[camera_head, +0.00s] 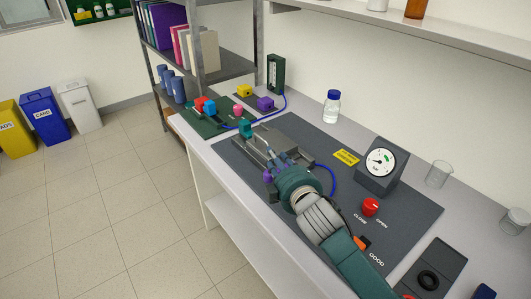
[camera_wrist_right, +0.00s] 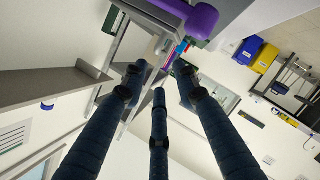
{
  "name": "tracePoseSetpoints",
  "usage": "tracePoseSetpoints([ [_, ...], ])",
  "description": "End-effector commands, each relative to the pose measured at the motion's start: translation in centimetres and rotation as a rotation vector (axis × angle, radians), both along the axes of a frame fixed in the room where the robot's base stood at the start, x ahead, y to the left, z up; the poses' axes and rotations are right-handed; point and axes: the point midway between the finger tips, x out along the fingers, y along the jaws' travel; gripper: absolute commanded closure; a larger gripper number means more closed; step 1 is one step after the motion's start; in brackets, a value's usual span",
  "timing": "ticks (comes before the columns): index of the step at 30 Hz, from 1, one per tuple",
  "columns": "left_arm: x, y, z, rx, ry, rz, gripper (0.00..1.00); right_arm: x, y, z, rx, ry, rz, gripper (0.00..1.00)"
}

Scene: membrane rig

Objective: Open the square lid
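A grey metal rig (camera_head: 282,133) stands on the dark base board of the bench. I cannot make out clearly which part of it is the square lid. My right gripper (camera_head: 276,160) reaches over the rig's near end and partly hides it. In the right wrist view its dark fingers (camera_wrist_right: 160,82) stand apart with nothing between them. A purple knob or handle (camera_head: 267,177) is close beside the gripper in the head view. A purple rounded part (camera_wrist_right: 199,20) shows just beyond the fingertips in the right wrist view. Contact cannot be told. My left gripper is not in view.
A pressure gauge (camera_head: 380,163) and a red knob (camera_head: 370,206) are right of the rig. A blue-capped bottle (camera_head: 331,107) stands behind, a beaker (camera_head: 438,174) at the right. A green board (camera_head: 215,122) with coloured blocks lies at the far left. A blue tube curves beside the rig.

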Motion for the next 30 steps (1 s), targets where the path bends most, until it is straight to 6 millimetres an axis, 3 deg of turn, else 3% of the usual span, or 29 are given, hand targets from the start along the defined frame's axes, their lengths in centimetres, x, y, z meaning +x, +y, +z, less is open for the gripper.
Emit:
tracePoseSetpoints([
  [5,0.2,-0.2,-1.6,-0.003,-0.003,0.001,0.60,1.7,0.5,-0.7,0.000,-0.003,0.000,0.70],
  [18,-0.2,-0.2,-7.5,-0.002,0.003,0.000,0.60,8.8,2.5,-2.3,0.001,-0.003,0.000,0.70],
  [30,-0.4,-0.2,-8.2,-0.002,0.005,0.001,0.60,10.1,2.8,-2.2,0.000,0.000,0.001,0.70],
])
